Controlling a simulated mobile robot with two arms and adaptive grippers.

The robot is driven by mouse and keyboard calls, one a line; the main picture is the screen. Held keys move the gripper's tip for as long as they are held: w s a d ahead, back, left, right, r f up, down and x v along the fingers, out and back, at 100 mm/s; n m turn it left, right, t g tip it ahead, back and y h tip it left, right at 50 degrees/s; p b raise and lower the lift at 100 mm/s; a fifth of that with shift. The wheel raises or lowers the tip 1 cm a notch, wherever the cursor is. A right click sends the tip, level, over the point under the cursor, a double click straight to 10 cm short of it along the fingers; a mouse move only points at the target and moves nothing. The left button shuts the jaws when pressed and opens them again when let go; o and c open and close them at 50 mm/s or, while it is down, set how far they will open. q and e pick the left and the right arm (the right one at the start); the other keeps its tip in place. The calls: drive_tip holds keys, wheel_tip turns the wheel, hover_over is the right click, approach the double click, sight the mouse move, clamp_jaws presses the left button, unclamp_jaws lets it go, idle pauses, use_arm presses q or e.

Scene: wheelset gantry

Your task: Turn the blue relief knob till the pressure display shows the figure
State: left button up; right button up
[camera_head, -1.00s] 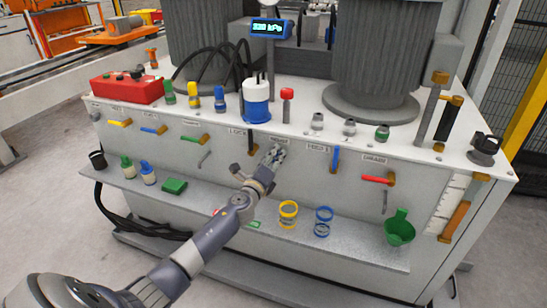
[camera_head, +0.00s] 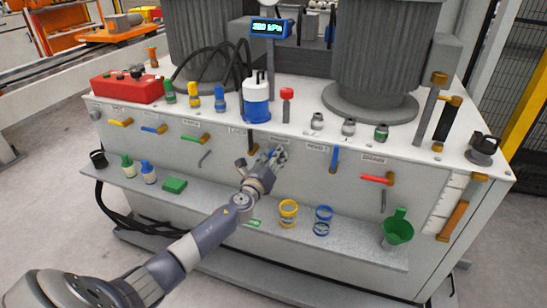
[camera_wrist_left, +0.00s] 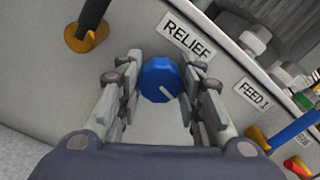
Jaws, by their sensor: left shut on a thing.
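The blue relief knob (camera_wrist_left: 161,80) sits on the grey front panel below the RELIEF label (camera_wrist_left: 187,36), with a pale pointer mark towards its lower right. In the left wrist view it lies between the fingers of my left gripper (camera_wrist_left: 163,88), which is shut on it. In the head view my left gripper (camera_head: 274,157) reaches the panel and hides the knob. The pressure display (camera_head: 271,28) stands above the bench, lit with cyan digits and kPa; the digits look like 320 but are blurred. My right gripper is not in view.
A black-stemmed lever (camera_wrist_left: 86,36) is left of the knob. A blue lever (camera_head: 335,158) and red lever (camera_head: 376,179) are to its right.

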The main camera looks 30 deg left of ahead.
use_arm(q)
drive_tip(key=shift+f, duration=0.1)
drive_tip(key=o, duration=1)
drive_tip(key=shift+c, duration=0.2)
drive_tip(key=shift+o, duration=0.5)
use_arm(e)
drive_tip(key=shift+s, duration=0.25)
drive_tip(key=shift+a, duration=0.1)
use_arm(q)
drive_tip(key=shift+s, duration=0.1)
drive_tip(key=v, duration=1.2)
